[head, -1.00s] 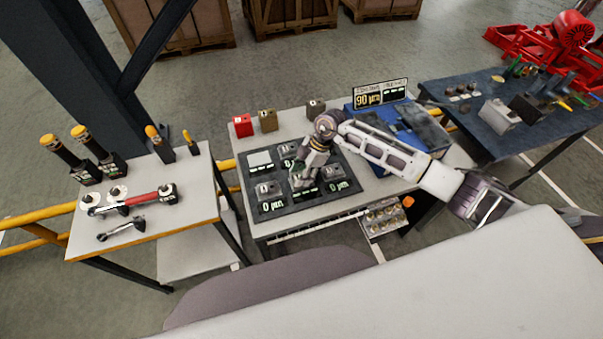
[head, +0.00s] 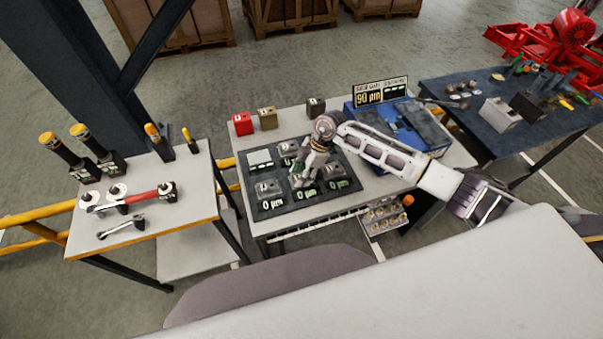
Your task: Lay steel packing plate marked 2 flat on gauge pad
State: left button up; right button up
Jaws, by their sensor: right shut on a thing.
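A dark gauge board (head: 318,206) lies on the white middle table with several small grey blocks on it and green-white readouts, some reading 0 µm. A pale square (head: 259,160) is at its back left. Grey blocks show at the front left (head: 268,188) and right (head: 333,170). My right gripper (head: 308,180) points down over the middle of the board, shut on a small grey plate that its fingers mostly hide. I cannot read the plate's mark, nor tell whether it touches the board. My left gripper is not in view.
Red (head: 242,124), olive (head: 267,119) and dark (head: 316,107) blocks stand along the back edge. A blue case (head: 425,128) and a 90 µm display (head: 380,92) are at the right. A tool table (head: 140,200) stands left.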

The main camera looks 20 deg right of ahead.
jog(key=o, duration=1.4)
jog(key=shift+f, duration=0.1)
jog(key=v, duration=1.2)
